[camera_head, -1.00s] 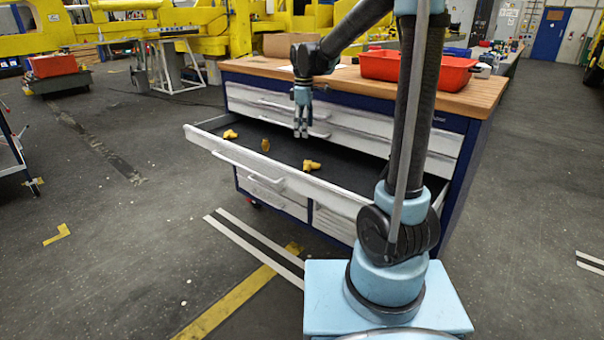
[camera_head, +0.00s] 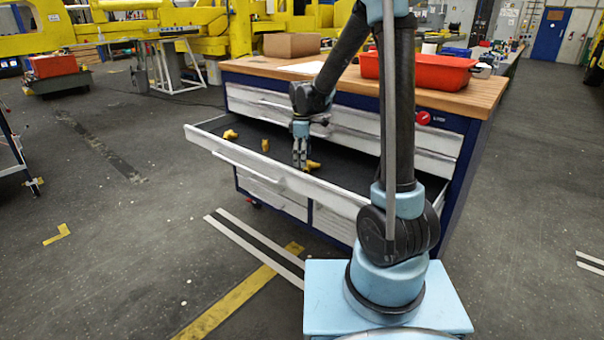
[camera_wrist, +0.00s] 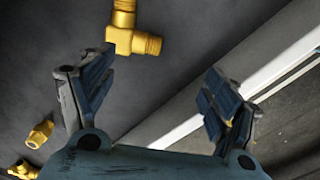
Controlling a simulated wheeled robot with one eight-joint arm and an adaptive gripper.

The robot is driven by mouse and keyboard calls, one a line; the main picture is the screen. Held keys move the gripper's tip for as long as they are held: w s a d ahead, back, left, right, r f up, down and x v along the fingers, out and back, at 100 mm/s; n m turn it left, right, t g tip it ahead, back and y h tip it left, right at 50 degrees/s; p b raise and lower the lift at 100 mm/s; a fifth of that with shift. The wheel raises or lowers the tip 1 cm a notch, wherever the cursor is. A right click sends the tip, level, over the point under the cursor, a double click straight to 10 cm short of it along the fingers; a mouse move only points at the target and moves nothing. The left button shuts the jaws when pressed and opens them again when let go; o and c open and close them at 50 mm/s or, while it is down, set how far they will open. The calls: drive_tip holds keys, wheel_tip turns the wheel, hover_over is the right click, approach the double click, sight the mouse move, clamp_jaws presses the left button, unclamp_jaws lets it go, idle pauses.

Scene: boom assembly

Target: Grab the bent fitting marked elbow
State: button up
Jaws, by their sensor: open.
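A yellow bent fitting (camera_wrist: 124,38) lies on the drawer floor, at the top of the wrist view, beyond my left finger. Two arms meet at a corner; its top end is cut off by the frame. No marking is readable on it. In the head view this fitting (camera_head: 313,165) shows partly behind my gripper (camera_head: 299,166). In the wrist view my gripper (camera_wrist: 160,76) is open, with nothing between its fingers. The gripper points down inside the drawer, close beside the fitting; I cannot tell whether they touch.
The open drawer (camera_head: 250,160) has a raised white front wall, also seen in the wrist view (camera_wrist: 262,75). Two other yellow fittings, one (camera_head: 230,134) and another (camera_head: 265,146), lie farther left. A red bin (camera_head: 418,72) and a cardboard box (camera_head: 292,45) stand on the bench top.

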sight(311, 168)
drive_tip(key=shift+f, duration=2.8)
clamp_jaws()
